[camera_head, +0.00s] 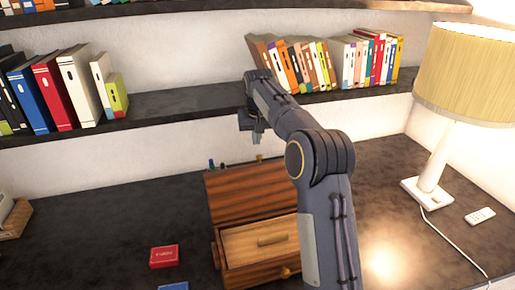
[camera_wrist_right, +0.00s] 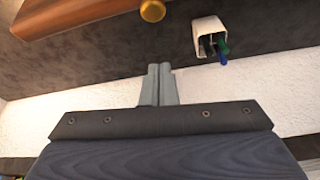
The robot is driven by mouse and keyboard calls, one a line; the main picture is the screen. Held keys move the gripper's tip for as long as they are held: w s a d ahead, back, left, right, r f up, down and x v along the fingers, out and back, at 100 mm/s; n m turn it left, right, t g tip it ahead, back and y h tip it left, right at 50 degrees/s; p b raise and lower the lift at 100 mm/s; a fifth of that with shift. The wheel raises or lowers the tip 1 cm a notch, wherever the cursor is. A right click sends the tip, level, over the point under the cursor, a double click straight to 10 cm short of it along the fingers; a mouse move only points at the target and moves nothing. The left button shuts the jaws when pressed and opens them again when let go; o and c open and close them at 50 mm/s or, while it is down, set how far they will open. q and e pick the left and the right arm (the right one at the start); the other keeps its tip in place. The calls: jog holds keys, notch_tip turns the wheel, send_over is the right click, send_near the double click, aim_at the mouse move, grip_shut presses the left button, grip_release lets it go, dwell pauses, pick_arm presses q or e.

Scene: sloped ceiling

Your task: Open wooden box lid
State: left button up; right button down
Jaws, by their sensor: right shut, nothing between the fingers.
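The wooden box (camera_head: 222,268) stands on the dark desk in the head view, partly hidden by my right arm. Its dark striped lid (camera_head: 245,192) is raised at the back and leans away from the opening. A lighter panel with a handle (camera_head: 272,240) shows inside the box. In the wrist view a lid edge (camera_wrist_right: 75,15) and a brass knob (camera_wrist_right: 152,10) show at the top. My right gripper (camera_head: 257,136) is above and behind the lid, apart from it. Its fingers (camera_wrist_right: 158,70) are shut and empty. My left gripper is not in view.
A white pen cup (camera_wrist_right: 209,36) stands behind the box. A shelf (camera_head: 160,108) with books runs above the desk. A red box (camera_head: 164,256) lies left of the wooden box. A lamp (camera_head: 436,150) and a remote (camera_head: 480,215) are at the right.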

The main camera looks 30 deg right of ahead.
jog(key=shift+s+a+f, duration=0.2)
jog(key=shift+s+f, duration=0.1)
jog(key=shift+s, duration=0.25)
jog(key=shift+s+a+f, duration=0.25)
jog(key=shift+s, duration=0.25)
jog(key=shift+s+a+f, duration=0.2)
jog(key=shift+s+f, duration=0.1)
jog(key=shift+s, duration=0.25)
